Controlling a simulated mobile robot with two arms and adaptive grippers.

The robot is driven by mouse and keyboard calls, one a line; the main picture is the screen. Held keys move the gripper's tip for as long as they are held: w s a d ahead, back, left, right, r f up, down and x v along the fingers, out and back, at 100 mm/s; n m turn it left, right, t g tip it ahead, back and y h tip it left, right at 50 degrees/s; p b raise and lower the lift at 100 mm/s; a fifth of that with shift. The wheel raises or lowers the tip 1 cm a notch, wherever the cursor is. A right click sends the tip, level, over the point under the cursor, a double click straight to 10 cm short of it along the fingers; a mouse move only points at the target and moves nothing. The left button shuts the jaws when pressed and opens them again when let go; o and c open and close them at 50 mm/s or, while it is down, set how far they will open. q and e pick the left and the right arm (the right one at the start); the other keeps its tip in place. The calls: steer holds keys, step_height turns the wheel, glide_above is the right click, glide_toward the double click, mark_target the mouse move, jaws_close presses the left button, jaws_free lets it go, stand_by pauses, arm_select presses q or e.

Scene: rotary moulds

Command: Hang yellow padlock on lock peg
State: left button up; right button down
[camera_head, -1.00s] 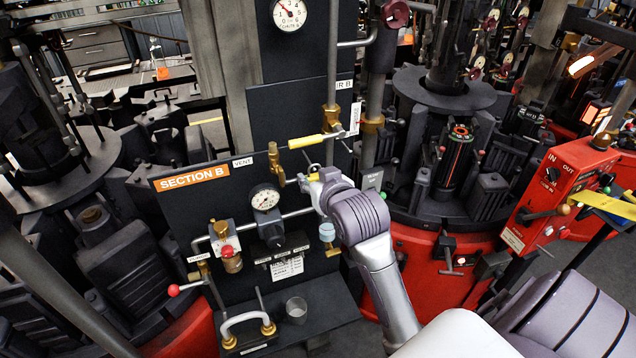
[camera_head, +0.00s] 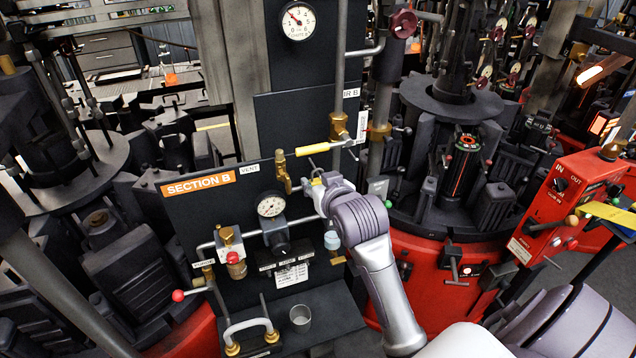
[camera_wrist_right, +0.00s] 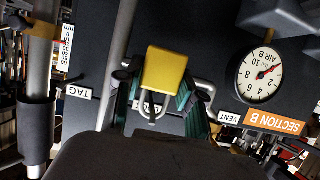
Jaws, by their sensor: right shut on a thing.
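The yellow padlock (camera_wrist_right: 165,70) is between the fingers of my right gripper (camera_wrist_right: 160,106) in the right wrist view, its grey shackle pointing down in that picture. The gripper is shut on it. In the head view, my right gripper (camera_head: 318,188) is in front of the dark Section B panel, right of the gauge, with only a small yellow patch of the padlock (camera_head: 317,182) showing. The lock peg cannot be made out clearly. A white label behind the shackle is partly hidden by the padlock and fingers. My left gripper is not in view.
A yellow-handled valve (camera_head: 313,149) and a brass fitting (camera_head: 283,172) are just above the gripper. A gauge (camera_head: 271,204) and pipes are to its left. A shelf with a cup (camera_head: 300,316) is below.

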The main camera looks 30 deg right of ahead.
steer(key=c, duration=0.7)
jaws_free()
steer(key=shift+o, duration=0.3)
steer(key=shift+w, duration=0.1)
